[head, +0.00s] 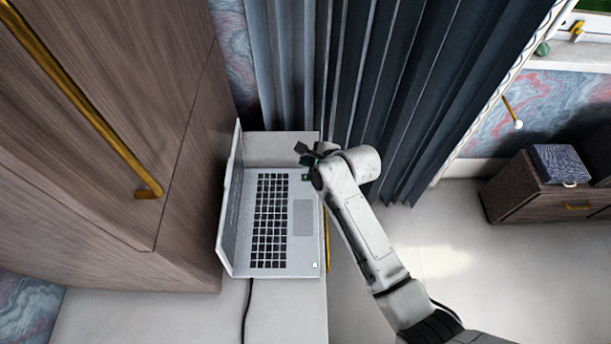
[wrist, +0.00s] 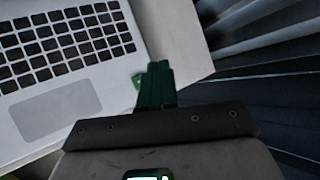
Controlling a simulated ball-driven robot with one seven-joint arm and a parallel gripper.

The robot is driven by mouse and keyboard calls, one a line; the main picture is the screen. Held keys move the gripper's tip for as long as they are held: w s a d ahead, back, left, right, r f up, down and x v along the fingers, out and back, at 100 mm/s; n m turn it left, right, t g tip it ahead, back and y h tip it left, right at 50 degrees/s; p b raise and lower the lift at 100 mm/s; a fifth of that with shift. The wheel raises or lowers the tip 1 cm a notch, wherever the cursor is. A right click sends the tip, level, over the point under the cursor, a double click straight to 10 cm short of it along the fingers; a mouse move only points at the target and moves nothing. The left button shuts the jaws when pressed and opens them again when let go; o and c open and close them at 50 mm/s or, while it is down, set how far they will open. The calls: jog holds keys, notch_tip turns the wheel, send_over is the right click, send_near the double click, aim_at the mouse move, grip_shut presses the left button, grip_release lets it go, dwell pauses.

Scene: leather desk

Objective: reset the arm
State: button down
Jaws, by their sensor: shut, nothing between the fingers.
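My arm reaches in from the lower right in the head view, and my gripper (head: 303,150) is over the far right corner of an open laptop (head: 305,245). In the wrist view my gripper (wrist: 155,70) shows as dark green fingers closed together, with nothing between them. The laptop (wrist: 85,110) is at the left of that view, with its keys and touchpad visible. The fingertips are beside the laptop's edge; I cannot tell whether they touch it.
The laptop stands on a pale desk (head: 285,310), with a black cable (head: 247,310) at its near side. A wooden cabinet (head: 170,60) rises close on the left. Dark curtains (head: 400,90) hang behind. A low wooden drawer unit (head: 525,190) stands at right. Floor between is clear.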

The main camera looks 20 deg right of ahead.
dwell(0.3)
jog(key=s+n, duration=0.1)
jog(key=s, duration=0.1)
jog(key=s+f+n+g, duration=0.1)
jog(key=s+n, duration=0.1)
jog(key=s, duration=0.1)
jog(key=s+d+f+n, duration=0.1)
jog(key=s+n, duration=0.1)
jog(key=s, duration=0.1)
jog(key=shift+f+g+b, duration=0.25)
jog(key=shift+g+b, duration=0.05)
jog(key=shift+b, duration=0.1)
jog(key=s+d+n+g+h+b, duration=0.1)
jog(key=s+d+n+g, duration=0.2)
jog(key=s+n, duration=0.5)
jog(key=s+d+r+n+g+h+b, duration=0.1)
jog(key=s+n, duration=0.8)
jog(key=s, duration=1.1)
jog(key=d+g+h, duration=0.1)
jog(key=d+g, duration=0.1)
jog(key=shift+d, duration=0.3)
